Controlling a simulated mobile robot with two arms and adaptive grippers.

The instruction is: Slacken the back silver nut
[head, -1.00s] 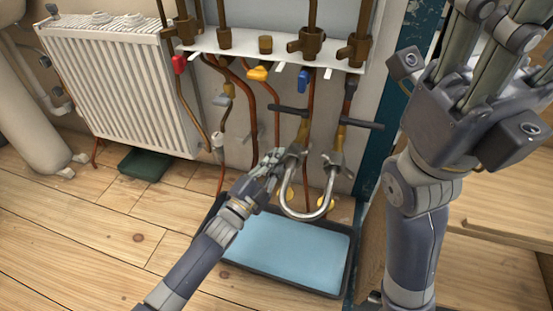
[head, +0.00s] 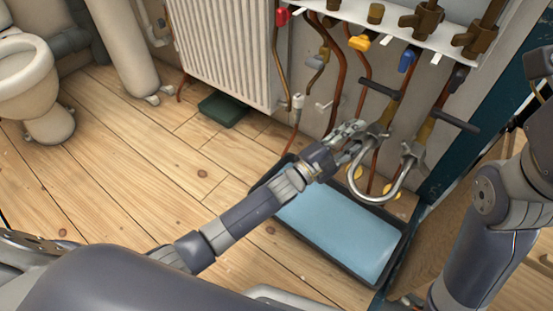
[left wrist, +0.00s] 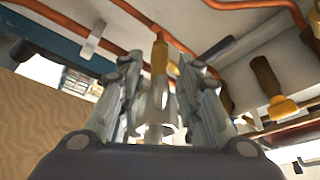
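A silver U-shaped pipe (head: 372,194) hangs below the copper pipes in the head view, with a silver nut on each end. The farther, left nut (head: 377,136) is at my left gripper (head: 355,139). The nearer nut (head: 412,153) is to its right, clear of the gripper. In the left wrist view my left gripper (left wrist: 160,80) is open, one finger on each side of a silver nut (left wrist: 160,118). I cannot tell whether the fingers touch it. Only part of my right gripper shows at the head view's right edge; its fingers are out of frame.
A black tray with a blue bottom (head: 345,235) lies on the floor below the U-pipe. Dark valve handles (head: 455,120) stick out above the nuts. A white radiator (head: 225,50), a green box (head: 224,109) and a toilet (head: 30,85) are left. The wooden floor between is clear.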

